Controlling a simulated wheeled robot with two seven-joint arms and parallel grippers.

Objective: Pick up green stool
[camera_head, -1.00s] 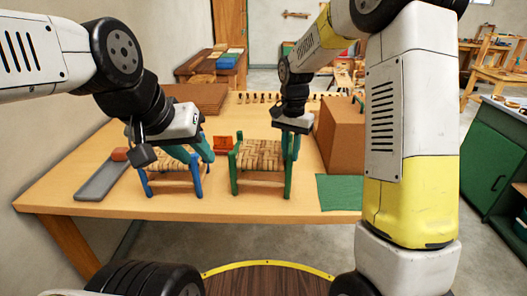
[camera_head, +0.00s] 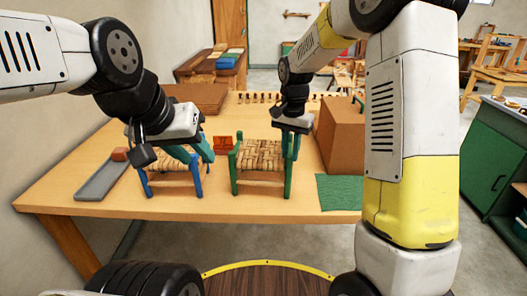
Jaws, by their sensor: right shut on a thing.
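The green stool (camera_head: 260,156), with a woven bark seat and green posts, stands upright on the wooden table. My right gripper (camera_head: 291,138) comes down from above at the stool's right side and is shut on its right green post. A blue stool (camera_head: 171,176) with a woven seat stands to the left. My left gripper (camera_head: 202,150) has its teal fingers above and partly in front of the blue stool; part of that stool's seat is hidden. Whether the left fingers are parted is hard to judge.
A brown box (camera_head: 340,140) stands right of the green stool, with a green cloth (camera_head: 340,192) in front of it. A grey tray (camera_head: 102,181) lies at the left. An orange block (camera_head: 222,143) sits behind the stools. The table's front edge is clear.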

